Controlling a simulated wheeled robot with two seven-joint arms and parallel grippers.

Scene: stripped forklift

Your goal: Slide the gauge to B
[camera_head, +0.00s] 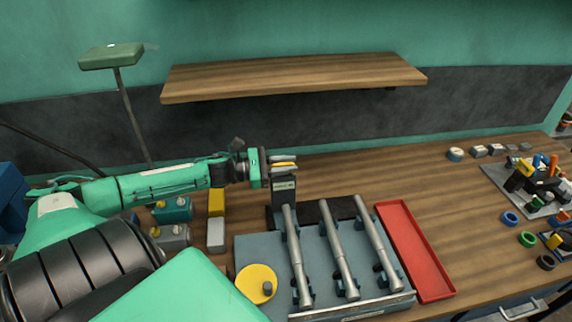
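A grey upright block with a small label (283,188), which looks like the gauge, stands at the back left of a blue-grey fixture (255,246). The fixture carries three steel rods (338,262) side by side. My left gripper (284,163) reaches in from the left, with its fingers at the top of the block. A yellow strip shows at the fingers. Whether they are closed on the block is too small to tell. The label is unreadable, and I can make out no letter B. My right gripper is not in view.
A red tray (414,250) lies right of the rods. A yellow disc (257,283) is at the fixture's front left. Yellow (216,202) and grey (215,235) blocks stand left of it. A wooden shelf (295,78) hangs above.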

